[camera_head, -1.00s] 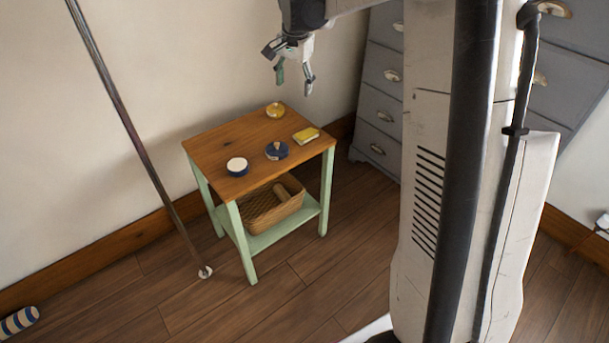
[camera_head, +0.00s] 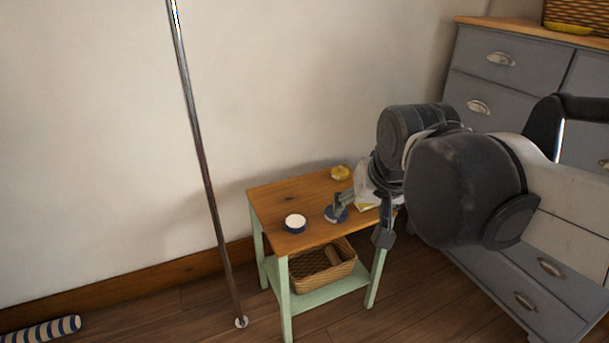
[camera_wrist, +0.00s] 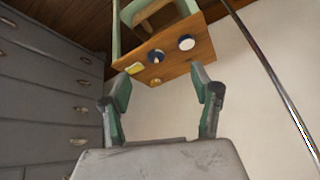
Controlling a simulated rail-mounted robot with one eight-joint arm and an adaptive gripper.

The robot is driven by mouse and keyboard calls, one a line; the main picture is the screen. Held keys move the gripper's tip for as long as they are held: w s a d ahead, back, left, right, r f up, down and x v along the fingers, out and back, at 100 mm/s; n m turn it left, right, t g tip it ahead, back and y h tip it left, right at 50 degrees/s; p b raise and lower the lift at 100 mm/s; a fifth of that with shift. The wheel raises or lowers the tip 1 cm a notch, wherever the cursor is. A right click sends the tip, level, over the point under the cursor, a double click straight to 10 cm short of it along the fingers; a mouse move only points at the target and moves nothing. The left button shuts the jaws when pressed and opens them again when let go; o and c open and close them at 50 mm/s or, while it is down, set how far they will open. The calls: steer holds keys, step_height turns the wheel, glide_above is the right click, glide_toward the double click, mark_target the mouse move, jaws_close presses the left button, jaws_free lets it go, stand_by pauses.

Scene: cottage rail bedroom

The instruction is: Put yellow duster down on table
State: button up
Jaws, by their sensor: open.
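A small table (camera_head: 268,200) with a wooden top and pale green legs stands against the wall. A flat yellow folded thing, seemingly the yellow duster (camera_head: 363,207), lies on the top near its right end. It is mostly hidden behind my gripper in the head view and shows whole in the wrist view (camera_wrist: 136,67). My gripper (camera_head: 362,217) overlaps the table's right end in the head view. Its fingers are spread, with nothing between them in the wrist view (camera_wrist: 160,80). It looks apart from the duster, but I cannot tell the exact gap.
A wicker basket (camera_head: 312,268) sits on the lower shelf. A metal pole (camera_head: 203,165) stands left; grey drawers (camera_head: 500,85) stand right.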

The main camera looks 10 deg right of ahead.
steer(key=s+a+f+n+t, duration=0.1)
steer(key=s+a+f+n, duration=0.1)
steer(key=s+f, duration=0.2)
steer(key=s, duration=0.3)
steer(key=shift+n, duration=0.3)
step_height(320, 180, up, 8)
steer(key=p, duration=0.8)
steer(key=shift+f, duration=0.1)
